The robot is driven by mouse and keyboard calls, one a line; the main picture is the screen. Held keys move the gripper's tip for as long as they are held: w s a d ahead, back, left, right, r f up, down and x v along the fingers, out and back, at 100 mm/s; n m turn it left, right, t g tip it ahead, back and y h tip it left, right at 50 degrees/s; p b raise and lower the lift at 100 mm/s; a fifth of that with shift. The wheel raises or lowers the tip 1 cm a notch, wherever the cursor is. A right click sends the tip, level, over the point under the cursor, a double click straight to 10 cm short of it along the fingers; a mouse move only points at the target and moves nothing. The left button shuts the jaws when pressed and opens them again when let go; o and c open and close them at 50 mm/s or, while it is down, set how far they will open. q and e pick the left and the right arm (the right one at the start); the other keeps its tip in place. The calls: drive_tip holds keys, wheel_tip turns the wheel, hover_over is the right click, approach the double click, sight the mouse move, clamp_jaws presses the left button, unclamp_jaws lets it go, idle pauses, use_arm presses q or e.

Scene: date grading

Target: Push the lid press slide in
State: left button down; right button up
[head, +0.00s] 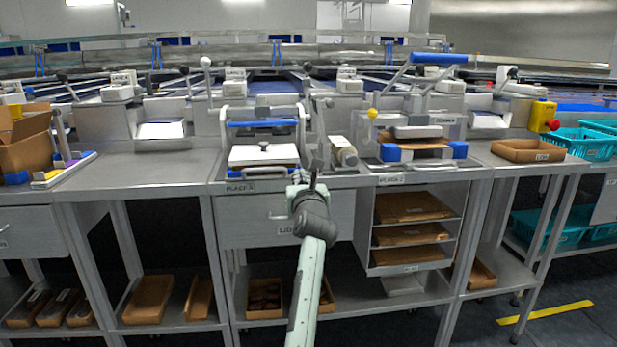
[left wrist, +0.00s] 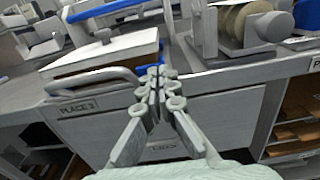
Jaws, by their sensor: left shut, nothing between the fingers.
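The lid press (head: 262,125) stands on the bench in front of me, with a blue bar across its frame. Its slide carries a white plate with a small knob (head: 263,155) and sits at the front edge by a "PLACE" label. In the left wrist view the white plate (left wrist: 100,55) is at upper left, with a grey loop handle (left wrist: 90,80) along its front. My left gripper (head: 305,177) is shut and empty, just right of the slide's front corner, near the bench edge. In the wrist view its fingers (left wrist: 158,85) show to the right of the handle, apparently apart from it. My right gripper is not in view.
A roll holder (head: 343,152) stands right of the press. A second press (head: 415,140) with blue blocks is further right. A drawer (head: 280,215) and a shelf unit (head: 410,225) are under the bench. A cardboard box (head: 25,140) is at far left.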

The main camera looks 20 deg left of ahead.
use_arm(q)
drive_tip(key=shift+w+a, duration=0.15)
drive_tip(key=shift+w, duration=0.05)
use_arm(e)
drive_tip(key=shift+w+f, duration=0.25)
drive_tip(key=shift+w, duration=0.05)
use_arm(q)
drive_tip(key=shift+s, duration=0.1)
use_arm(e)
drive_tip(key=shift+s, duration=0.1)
